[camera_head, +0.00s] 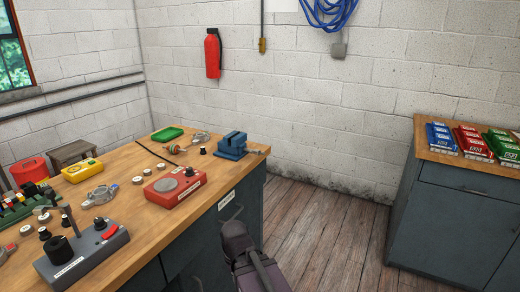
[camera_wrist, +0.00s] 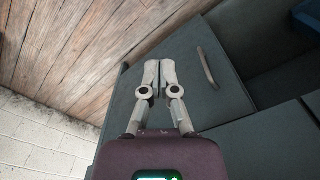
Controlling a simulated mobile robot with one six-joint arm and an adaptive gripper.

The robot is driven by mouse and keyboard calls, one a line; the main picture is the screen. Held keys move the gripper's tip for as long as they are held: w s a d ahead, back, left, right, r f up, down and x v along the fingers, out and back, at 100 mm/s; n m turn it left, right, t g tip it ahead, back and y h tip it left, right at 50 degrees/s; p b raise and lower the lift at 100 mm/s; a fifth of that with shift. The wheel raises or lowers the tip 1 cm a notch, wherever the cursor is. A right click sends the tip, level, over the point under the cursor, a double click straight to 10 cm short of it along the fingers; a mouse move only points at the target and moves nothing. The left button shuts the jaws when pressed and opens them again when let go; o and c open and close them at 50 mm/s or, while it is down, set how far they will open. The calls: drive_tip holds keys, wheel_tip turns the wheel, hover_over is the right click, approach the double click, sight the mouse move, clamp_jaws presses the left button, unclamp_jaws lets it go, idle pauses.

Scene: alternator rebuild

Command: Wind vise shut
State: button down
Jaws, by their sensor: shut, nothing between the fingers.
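The blue vise (camera_head: 232,144) sits at the far right corner of the wooden workbench (camera_head: 215,180) in the head view. A small handle part shows at its right side; how far its jaws stand apart is too small to tell. In the wrist view my gripper (camera_wrist: 159,66) is shut and empty, its two fingers together in front of the bench's grey cabinet side. The vise is not in the wrist view. In the head view my arm shows at the bottom centre, below and in front of the vise; the fingertips cannot be made out there.
A drawer handle (camera_wrist: 206,68) is close to my fingers. A second cabinet (camera_head: 455,215) with coloured bins stands right. Floor between is clear.

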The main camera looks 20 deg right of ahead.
wheel_tip(320, 180, up, 27)
drive_tip(key=m+t+h+p, duration=0.6)
drive_tip(key=m+h+p, duration=0.2)
drive_tip(key=p, duration=1.3)
hover_over(257, 153)
drive_tip(key=a, duration=0.3)
drive_tip(key=shift+s+d+r, duration=0.1)
drive_tip(key=shift+s, duration=0.15)
drive_tip(key=shift+b+x, duration=3.3)
drive_tip(key=shift+x, duration=1.7)
drive_tip(key=shift+s, duration=0.2)
